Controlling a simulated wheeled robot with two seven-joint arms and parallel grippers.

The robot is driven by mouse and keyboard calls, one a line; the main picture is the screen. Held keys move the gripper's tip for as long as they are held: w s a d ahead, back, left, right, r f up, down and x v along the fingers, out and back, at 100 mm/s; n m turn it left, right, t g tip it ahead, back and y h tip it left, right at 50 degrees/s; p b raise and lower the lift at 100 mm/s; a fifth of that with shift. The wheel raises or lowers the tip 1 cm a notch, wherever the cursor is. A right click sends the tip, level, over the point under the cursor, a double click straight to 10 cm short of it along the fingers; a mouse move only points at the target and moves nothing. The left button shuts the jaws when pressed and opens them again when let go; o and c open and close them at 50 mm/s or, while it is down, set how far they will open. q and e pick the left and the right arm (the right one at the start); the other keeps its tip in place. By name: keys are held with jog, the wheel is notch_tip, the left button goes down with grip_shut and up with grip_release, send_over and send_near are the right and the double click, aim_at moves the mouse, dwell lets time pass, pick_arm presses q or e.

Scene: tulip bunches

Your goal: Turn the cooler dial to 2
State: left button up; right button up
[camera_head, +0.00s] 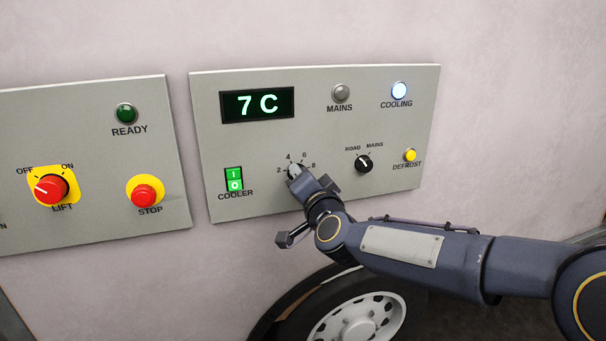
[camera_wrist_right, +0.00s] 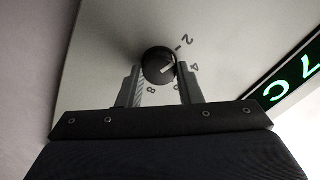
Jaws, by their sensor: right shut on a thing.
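The cooler dial (camera_wrist_right: 157,63) is a round black knob with a white mark, seen in the right wrist view. Numbers 2, 4, 6 and 8 ring it; in that view its mark lies on the side of the 2 and 4, exact setting unclear. My right gripper (camera_wrist_right: 160,87) is shut on the dial, one finger on each side. In the head view my right gripper (camera_head: 296,172) covers the dial and comes from the lower right. The cooler panel (camera_head: 310,118) is grey. My left gripper is not in view.
The display (camera_head: 257,105) reads 7 C. A green cooler switch (camera_head: 234,179) is left of the dial, the black road/mains knob (camera_head: 364,164) right of it. The cooling lamp (camera_head: 399,91) is lit. The lift panel (camera_head: 90,165) is at left, a wheel (camera_head: 365,318) below.

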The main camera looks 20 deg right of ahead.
jog(key=shift+f+n, duration=0.1)
jog(key=shift+n, duration=0.4)
jog(key=o, duration=1)
jog(key=shift+s+d, duration=0.1)
jog(key=shift+s, duration=3.85)
